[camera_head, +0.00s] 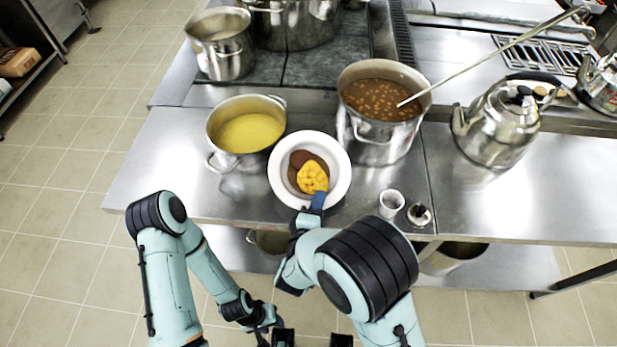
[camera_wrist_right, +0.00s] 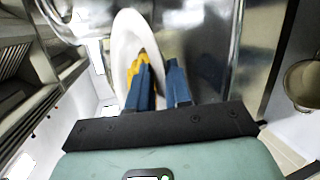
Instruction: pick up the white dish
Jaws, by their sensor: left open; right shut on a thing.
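The white dish (camera_head: 337,148) is a round bowl with a wide rim on the steel counter's front part; it holds yellow and brown food. My right gripper (camera_head: 319,198) is at the dish's near right rim, its blue fingers shut on the rim. In the right wrist view the dish (camera_wrist_right: 122,45) is seen nearly edge-on by the blue fingers (camera_wrist_right: 160,80), which hide part of its rim. Whether the dish is clear of the counter cannot be told. My left gripper (camera_head: 312,340) is open at the bottom edge of the head view, below the counter front, partly cut off.
A pot of yellow soup (camera_head: 218,162) stands close left of the dish, and a pot of beans (camera_head: 385,153) with a long ladle close right. A small white cup (camera_head: 391,205) and a kettle (camera_head: 497,135) are further right. The counter's front left is clear.

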